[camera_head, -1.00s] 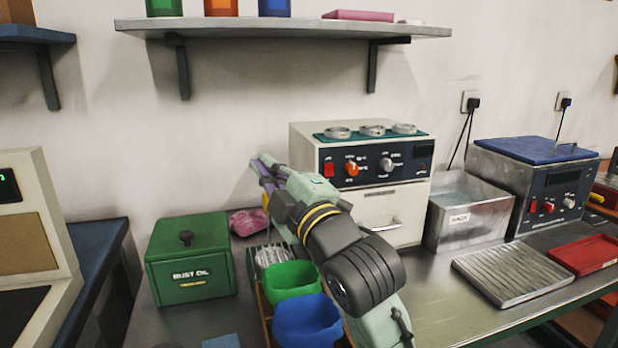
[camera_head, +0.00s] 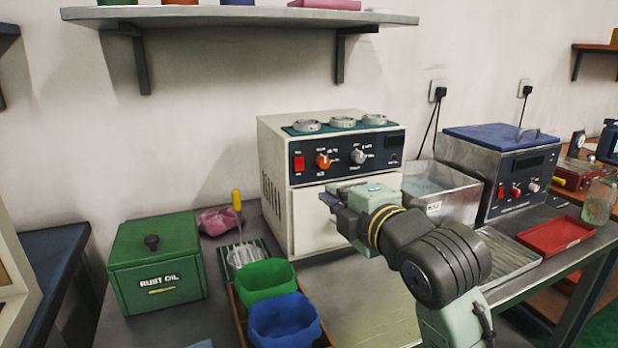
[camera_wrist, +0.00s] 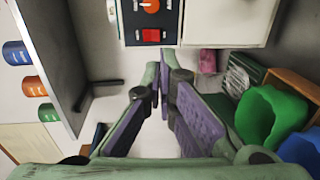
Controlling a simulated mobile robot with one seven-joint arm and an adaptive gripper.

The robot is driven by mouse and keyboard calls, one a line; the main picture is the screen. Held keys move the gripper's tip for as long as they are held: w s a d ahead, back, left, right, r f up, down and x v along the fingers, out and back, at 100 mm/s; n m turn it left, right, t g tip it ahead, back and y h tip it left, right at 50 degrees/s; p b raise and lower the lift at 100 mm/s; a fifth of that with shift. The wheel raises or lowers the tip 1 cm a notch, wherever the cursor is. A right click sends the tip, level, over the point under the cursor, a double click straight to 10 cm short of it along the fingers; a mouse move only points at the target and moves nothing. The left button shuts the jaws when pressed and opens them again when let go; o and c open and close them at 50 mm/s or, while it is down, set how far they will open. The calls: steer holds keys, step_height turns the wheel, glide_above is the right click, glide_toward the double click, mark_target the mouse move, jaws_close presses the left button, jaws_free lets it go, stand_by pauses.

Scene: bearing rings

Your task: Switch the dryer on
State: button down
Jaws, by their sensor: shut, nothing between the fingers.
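A cream machine (camera_head: 273,160) with a drawer-like front (camera_head: 310,218) stands at the back middle of the bench. Its dark panel (camera_head: 345,155) has a red rocker switch (camera_head: 298,162), an orange knob (camera_head: 323,160) and a grey knob (camera_head: 358,156). I cannot read a label naming it the dryer. My gripper (camera_head: 330,196) is shut and empty in front of the machine's lower front, below the panel. In the wrist view the red switch (camera_wrist: 151,36) shows beyond the fingertips (camera_wrist: 165,82), apart from them. Whether the switch is on I cannot tell.
A green rust oil box (camera_head: 155,265), a green bin (camera_head: 266,281) and a blue bin (camera_head: 284,322) stand left. A metal tank (camera_head: 440,190) and a blue-lidded unit (camera_head: 500,180) with another red switch stand right. A shelf (camera_head: 240,17) hangs above.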

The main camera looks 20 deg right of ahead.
mark_target(298, 171)
steer(key=w+p, duration=0.1)
steer(key=w, duration=0.3)
steer(key=w+f+p, duration=0.1)
steer(key=w+p, duration=0.1)
steer(key=w, duration=0.3)
steer(key=w+p, duration=0.1)
steer(key=w, duration=0.3)
steer(key=shift+w+a+f, duration=0.15)
steer(key=shift+a+f, duration=0.1)
steer(key=shift+w+f, duration=0.1)
steer(key=shift+w, duration=0.2)
steer(key=shift+f, duration=0.1)
steer(key=b, duration=0.1)
steer(key=f+b, duration=0.1)
steer(key=shift+w+a+t+b, duration=0.1)
steer(key=shift+w+t+b, duration=0.15)
steer(key=shift+t+b, duration=0.1)
steer(key=shift+r, duration=0.45)
steer(key=shift+f, duration=0.1)
